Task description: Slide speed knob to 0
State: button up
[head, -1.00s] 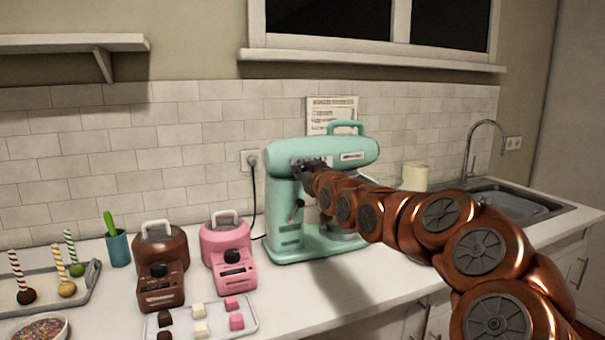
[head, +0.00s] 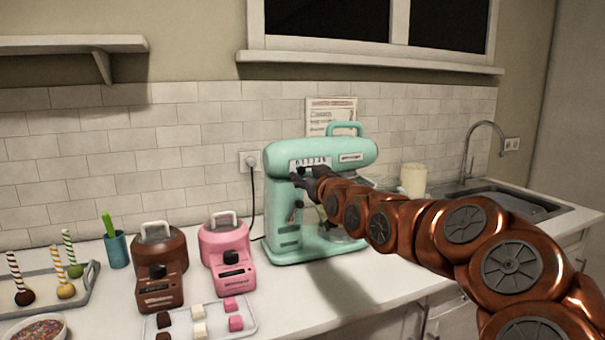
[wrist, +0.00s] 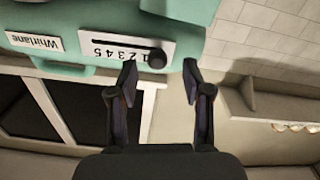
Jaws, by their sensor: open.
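The teal stand mixer (head: 322,225) stands on the counter against the tiled wall. Its white speed scale (head: 311,162) is on the head's side and also shows upside down in the wrist view (wrist: 125,40). My gripper (wrist: 160,78) is open and empty. Its fingertips are spread either side of the knob's line, just short of it. In the head view, my gripper (head: 300,182) is just below the scale.
A brown appliance (head: 160,270) and a pink one (head: 228,258) stand left of the mixer. A tray (head: 255,322) of small sweets lies in front. A cream canister (head: 414,180) and the sink (head: 510,203) are to the right. The mixer's power cord (head: 253,200) runs to a socket.

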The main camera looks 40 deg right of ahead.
jog(key=v, duration=0.8)
jog(key=shift+s, duration=0.2)
jog(key=shift+a, duration=0.1)
dwell(0.3)
jog(key=s+a+f+n+g+y+p, duration=0.1)
jog(key=s+a+f+g+y+p, duration=0.15)
jog(key=a+f+g, duration=0.55)
jog(key=s+a+f+n+g+y+p, duration=0.15)
jog(key=s+a+f+p, duration=0.35)
jog(key=a, duration=0.8)
jog(key=s+a+f+g+p, duration=0.1)
jog(key=s+a+f+g, duration=0.1)
jog(key=s, duration=0.6)
jog(key=s+a+f+m+g, duration=0.1)
jog(key=s+a+f+g, duration=0.1)
jog(key=s, duration=0.6)
jog(key=s+a+f+m+g+p, duration=0.1)
jog(key=s+a+f+g, duration=0.1)
jog(key=s+g, duration=0.3)
jog(key=s+a, duration=0.1)
jog(key=s, duration=0.2)
jog(key=shift+s+a+g+p, duration=0.15)
jog(key=shift+a+g+p, duration=0.2)
jog(key=shift+a, duration=0.05)
